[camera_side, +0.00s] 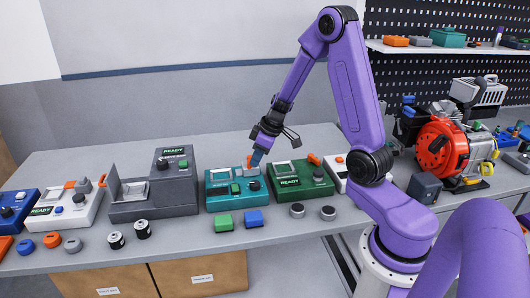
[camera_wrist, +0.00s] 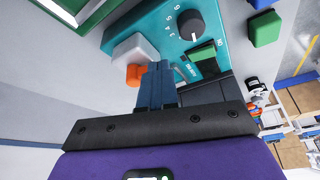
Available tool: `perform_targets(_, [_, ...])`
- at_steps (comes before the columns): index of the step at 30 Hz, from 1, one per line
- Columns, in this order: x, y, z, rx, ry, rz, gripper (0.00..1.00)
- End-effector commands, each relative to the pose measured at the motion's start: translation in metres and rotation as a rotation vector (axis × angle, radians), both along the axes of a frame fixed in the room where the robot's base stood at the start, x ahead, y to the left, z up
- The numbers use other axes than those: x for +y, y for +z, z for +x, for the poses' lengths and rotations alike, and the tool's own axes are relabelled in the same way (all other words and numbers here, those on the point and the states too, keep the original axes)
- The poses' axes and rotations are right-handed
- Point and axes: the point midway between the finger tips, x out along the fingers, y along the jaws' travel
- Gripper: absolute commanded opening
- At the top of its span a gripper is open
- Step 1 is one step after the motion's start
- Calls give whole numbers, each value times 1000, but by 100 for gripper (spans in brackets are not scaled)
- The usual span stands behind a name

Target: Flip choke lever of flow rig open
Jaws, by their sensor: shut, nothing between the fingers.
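The teal device (camera_side: 222,198) stands in the row on the bench, and it also fills the top of the wrist view (camera_wrist: 160,32). It has a small screen, a dark knob (camera_wrist: 190,24) and a green button (camera_wrist: 202,53). A light grey block (camera_wrist: 134,48) on it carries an orange lever (camera_wrist: 135,75); the orange part shows in the side view (camera_side: 248,160). I cannot read a name on the device. My gripper (camera_side: 255,160) points down at its back right, fingers together and empty. In the wrist view the blue fingertips (camera_wrist: 155,68) are right beside the lever; contact is unclear.
A dark green device (camera_side: 300,194) stands close on the right, a grey READY device (camera_side: 150,206) on the left. Loose green (camera_side: 223,223) and blue (camera_side: 253,219) blocks lie in front. A red engine-like machine (camera_side: 440,148) stands further right. Bench behind the row is clear.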

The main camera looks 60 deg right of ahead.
Motion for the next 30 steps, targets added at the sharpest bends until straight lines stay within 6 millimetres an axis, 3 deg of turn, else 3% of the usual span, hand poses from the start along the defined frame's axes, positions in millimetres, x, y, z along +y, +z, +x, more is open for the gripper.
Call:
perform_targets(12, [2, 0, 2, 0, -41, 0, 0])
perform_targets(30, [-12, 0, 8, 0, -40, 1, 0])
